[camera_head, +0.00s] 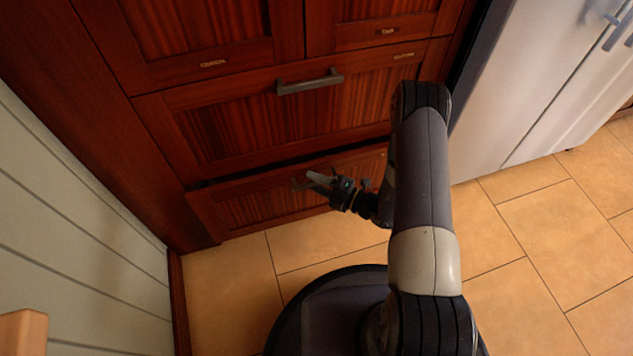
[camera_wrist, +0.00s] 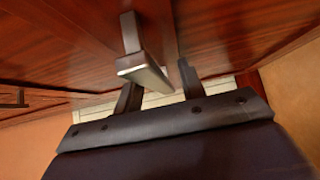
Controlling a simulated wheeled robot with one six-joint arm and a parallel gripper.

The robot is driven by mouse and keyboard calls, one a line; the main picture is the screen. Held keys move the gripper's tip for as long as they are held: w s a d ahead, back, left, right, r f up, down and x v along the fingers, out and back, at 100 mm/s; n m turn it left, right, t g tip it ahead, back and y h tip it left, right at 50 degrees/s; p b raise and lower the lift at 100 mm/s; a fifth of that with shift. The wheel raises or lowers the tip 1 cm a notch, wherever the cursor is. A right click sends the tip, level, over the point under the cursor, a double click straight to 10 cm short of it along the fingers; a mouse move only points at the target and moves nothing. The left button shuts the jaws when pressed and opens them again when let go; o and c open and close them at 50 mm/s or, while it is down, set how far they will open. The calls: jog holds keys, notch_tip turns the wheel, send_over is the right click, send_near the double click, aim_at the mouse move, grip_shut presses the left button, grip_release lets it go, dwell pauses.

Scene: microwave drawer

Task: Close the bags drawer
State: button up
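The bottom wooden drawer (camera_head: 265,199) stands slightly open, with a dark gap above its front. I take it as the bags drawer, but its small label (camera_head: 383,154) is too small to read. My gripper (camera_head: 314,181) is at the drawer front, near the middle. In the wrist view, my gripper (camera_wrist: 159,76) has its two fingers apart. A metal handle (camera_wrist: 143,70) reaches into the space between them, closer to the left finger. I cannot tell whether a finger touches it. In the head view my gripper hides most of this handle.
A closed wide drawer with a grey bar handle (camera_head: 310,82) is directly above. A white fridge (camera_head: 530,80) stands at the right and a pale panelled wall (camera_head: 75,220) at the left. The tiled floor (camera_head: 235,290) before the drawer is clear apart from my base.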

aim_at(316, 172)
grip_shut()
dwell(0.3)
jog(key=w, duration=0.2)
jog(key=w+a+b, duration=0.1)
jog(key=w, duration=0.1)
dwell(0.3)
grip_release()
jog(key=shift+a, duration=0.1)
